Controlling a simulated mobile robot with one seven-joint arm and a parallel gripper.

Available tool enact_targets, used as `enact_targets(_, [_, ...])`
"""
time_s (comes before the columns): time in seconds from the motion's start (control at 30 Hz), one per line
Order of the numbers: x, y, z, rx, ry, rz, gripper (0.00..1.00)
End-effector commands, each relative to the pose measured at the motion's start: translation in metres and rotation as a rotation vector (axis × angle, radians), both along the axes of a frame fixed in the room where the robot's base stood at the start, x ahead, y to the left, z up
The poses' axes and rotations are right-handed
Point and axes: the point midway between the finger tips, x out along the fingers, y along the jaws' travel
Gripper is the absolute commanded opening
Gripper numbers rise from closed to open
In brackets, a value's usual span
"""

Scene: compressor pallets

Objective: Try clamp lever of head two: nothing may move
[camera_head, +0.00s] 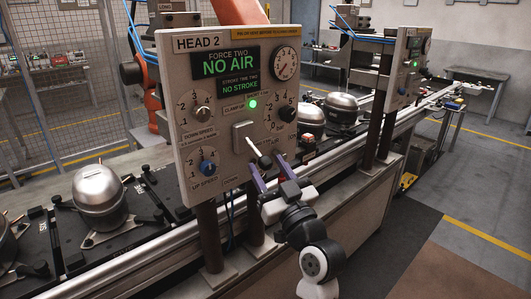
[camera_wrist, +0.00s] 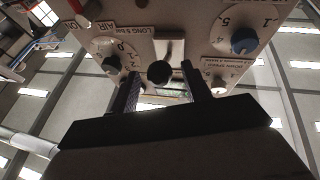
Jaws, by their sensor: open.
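The head 2 panel (camera_head: 226,125) stands upright on posts. Its display (camera_head: 229,67) reads FORCE TWO NO AIR and STROKE TIME TWO NO STROKE. The clamp lever (camera_head: 252,144) is a pale rod slanting down right from a grey plate to a black ball knob (camera_head: 264,161). In the wrist view, the knob (camera_wrist: 159,72) sits between the fingertips of my gripper (camera_wrist: 161,78), with gaps showing on both sides. How deep it lies between them is unclear.
A green lamp (camera_head: 253,104) is lit. A blue dial (camera_head: 208,167), a black dial (camera_head: 284,114) and a gauge (camera_head: 286,63) share the panel. A silver compressor (camera_head: 98,188) sits on the line at left. A second panel (camera_head: 405,65) stands farther right. Floor at right is clear.

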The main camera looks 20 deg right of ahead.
Motion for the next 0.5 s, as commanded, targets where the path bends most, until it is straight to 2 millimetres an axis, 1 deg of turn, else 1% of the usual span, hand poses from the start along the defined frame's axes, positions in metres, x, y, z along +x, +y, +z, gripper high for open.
enact_targets(0.03, [0.006, 0.001, 0.006, 0.0, 0.0, 0.0, 0.48])
enact_targets(0.2, [0.017, 0.002, 0.008, -0.001, -0.001, 0.0, 0.48])
enact_targets(0.5, [0.019, 0.002, 0.008, 0.0, -0.001, -0.001, 0.48])
